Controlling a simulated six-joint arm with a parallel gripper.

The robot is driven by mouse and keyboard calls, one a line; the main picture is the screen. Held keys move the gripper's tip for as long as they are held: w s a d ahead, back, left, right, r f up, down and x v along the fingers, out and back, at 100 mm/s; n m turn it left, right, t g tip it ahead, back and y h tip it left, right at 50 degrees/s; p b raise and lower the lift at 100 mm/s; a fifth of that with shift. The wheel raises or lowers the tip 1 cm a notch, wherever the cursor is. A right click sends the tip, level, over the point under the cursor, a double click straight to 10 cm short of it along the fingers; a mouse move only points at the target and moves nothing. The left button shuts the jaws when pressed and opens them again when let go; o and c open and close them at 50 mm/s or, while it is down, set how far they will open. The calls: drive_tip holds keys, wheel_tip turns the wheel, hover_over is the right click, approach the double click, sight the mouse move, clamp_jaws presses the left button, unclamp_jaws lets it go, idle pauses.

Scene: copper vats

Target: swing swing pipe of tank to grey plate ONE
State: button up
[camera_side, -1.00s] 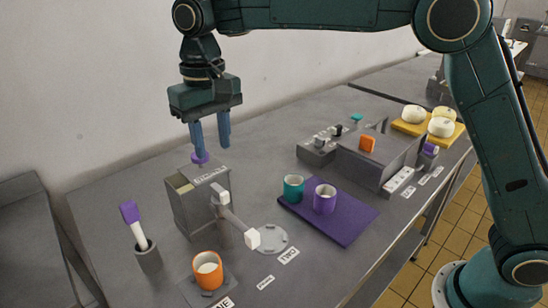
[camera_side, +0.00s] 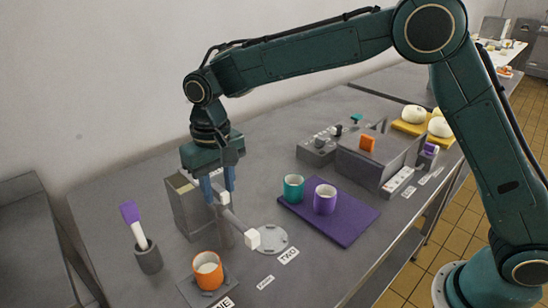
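The tank (camera_side: 186,212) is a grey box at the left of the bench. Its swing pipe (camera_side: 238,222) slants from a white knob (camera_side: 223,198) at the tank's right side down to a white block (camera_side: 252,238) above the round plate by label TWO (camera_side: 273,240). The grey plate ONE (camera_side: 186,291) lies at the front, its label partly cut off, with an orange mug (camera_side: 207,271) of pale content on it. My gripper (camera_side: 220,195) points down, blue fingers apart on either side of the knob. I cannot tell whether they touch it. The tank's top is partly hidden.
A grey holder (camera_side: 148,258) with a purple-topped tool (camera_side: 131,214) stands left of the tank. A teal mug (camera_side: 293,188) and a purple mug (camera_side: 325,199) stand on a purple mat (camera_side: 346,222). A grey machine (camera_side: 372,163) stands behind.

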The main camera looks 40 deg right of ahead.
drive_tip(key=shift+c, duration=0.5)
clamp_jaws()
drive_tip(key=shift+m, duration=0.4)
drive_tip(key=m, duration=0.5)
drive_tip(key=shift+r, duration=0.1)
drive_tip(key=m, duration=0.5)
drive_tip(key=shift+o, duration=0.5)
unclamp_jaws()
